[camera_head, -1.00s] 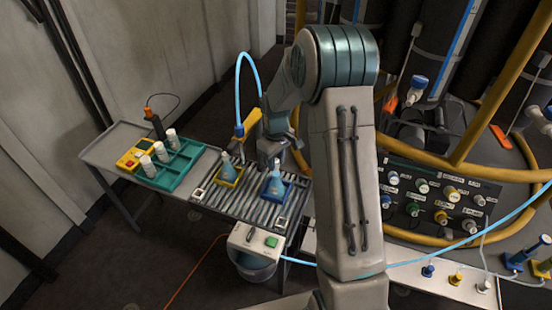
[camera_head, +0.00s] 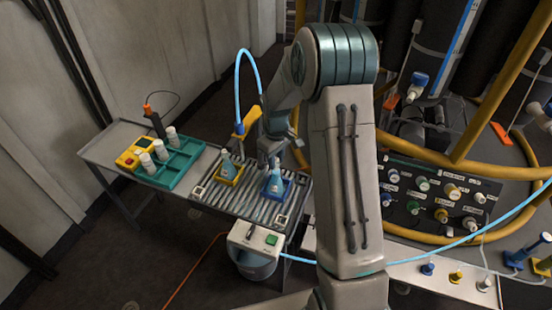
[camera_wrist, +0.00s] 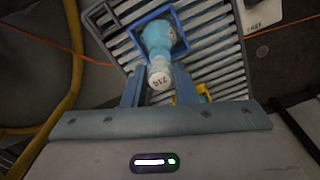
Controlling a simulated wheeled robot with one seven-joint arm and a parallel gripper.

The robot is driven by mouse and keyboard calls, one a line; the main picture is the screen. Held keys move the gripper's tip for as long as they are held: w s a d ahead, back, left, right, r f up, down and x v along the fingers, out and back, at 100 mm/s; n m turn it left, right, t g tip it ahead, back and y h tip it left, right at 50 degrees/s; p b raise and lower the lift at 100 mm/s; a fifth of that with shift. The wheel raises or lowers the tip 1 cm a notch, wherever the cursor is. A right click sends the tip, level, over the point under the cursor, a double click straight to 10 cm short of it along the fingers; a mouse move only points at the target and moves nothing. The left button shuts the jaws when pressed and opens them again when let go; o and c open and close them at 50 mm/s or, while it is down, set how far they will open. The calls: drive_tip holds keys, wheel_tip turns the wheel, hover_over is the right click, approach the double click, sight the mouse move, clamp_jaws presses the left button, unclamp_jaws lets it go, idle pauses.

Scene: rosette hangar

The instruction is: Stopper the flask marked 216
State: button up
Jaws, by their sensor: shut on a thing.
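A flask with pale blue contents (camera_head: 274,184) stands in a blue square holder (camera_head: 289,190) on the slatted rack. In the wrist view the same flask (camera_wrist: 158,35) sits in its blue holder (camera_wrist: 183,47). A white stopper (camera_wrist: 160,77) with dark, upside-down digits, hard to read, is between the fingers of my gripper (camera_wrist: 157,90). My gripper is shut on it. The stopper lines up with the flask's neck; I cannot tell how deeply it is seated. My gripper (camera_head: 272,164) is just above this flask in the head view. A second blue flask (camera_head: 228,168) stands in a yellow holder.
A teal tray (camera_head: 180,163) holds several white cylindrical things, beside a yellow device (camera_head: 130,158). A blue hose (camera_head: 239,75) arches behind the slatted rack (camera_head: 250,204). A white box with a green button (camera_head: 256,237) is at the front edge. A valve panel (camera_head: 435,200) stands right.

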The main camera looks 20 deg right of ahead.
drive_tip(key=shift+f+b, duration=0.55)
drive_tip(key=shift+f, duration=0.35)
drive_tip(key=shift+f+b, duration=0.4)
drive_tip(key=shift+f, duration=0.15)
drive_tip(key=o, duration=1.4)
drive_tip(key=shift+r, duration=0.15)
drive_tip(key=shift+r+p, duration=2)
drive_tip(key=shift+r, duration=0.95)
